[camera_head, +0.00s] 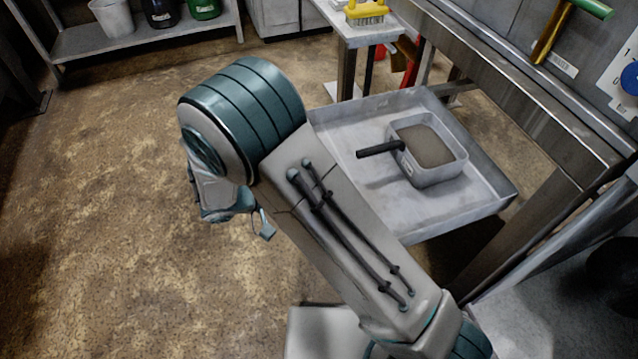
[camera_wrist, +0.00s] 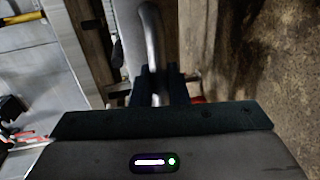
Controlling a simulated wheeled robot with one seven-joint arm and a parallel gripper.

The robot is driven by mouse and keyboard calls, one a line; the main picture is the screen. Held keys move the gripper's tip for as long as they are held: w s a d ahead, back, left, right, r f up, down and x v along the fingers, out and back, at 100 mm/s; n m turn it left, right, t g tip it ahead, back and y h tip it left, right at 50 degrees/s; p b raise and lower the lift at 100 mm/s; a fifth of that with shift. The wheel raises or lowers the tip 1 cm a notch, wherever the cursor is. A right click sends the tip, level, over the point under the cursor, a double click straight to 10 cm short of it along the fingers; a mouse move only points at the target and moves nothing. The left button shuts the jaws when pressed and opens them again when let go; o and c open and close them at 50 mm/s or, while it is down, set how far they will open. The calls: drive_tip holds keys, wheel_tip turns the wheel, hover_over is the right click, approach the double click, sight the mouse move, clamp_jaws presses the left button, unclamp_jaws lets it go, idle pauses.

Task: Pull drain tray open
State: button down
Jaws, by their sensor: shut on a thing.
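The drain tray (camera_head: 345,135) is a shallow grey metal tray. In the head view it sticks out from under the steel bench, and my forearm covers its near left edge. A small square container (camera_head: 436,176) with a black handle and a brownish fill sits in it. In the wrist view my gripper (camera_wrist: 160,92) is shut on a curved metal handle (camera_wrist: 152,45). A pale metal edge (camera_wrist: 126,35) runs beside the handle. In the head view the fingertips and the handle are mostly hidden by my arm.
The steel bench (camera_head: 500,75) stands over the tray's far right side. A small side table (camera_head: 365,32) with a yellow brush (camera_head: 367,12) is behind it. A shelf (camera_head: 140,35) with buckets is at the back left. The brown floor (camera_head: 90,220) at left is clear.

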drive_tip(key=c, duration=1.5)
unclamp_jaws()
drive_tip(key=p+v, duration=0.3)
drive_tip(key=v, duration=1.1)
drive_tip(key=shift+f+p, duration=0.15)
drive_tip(key=shift+p, duration=0.2)
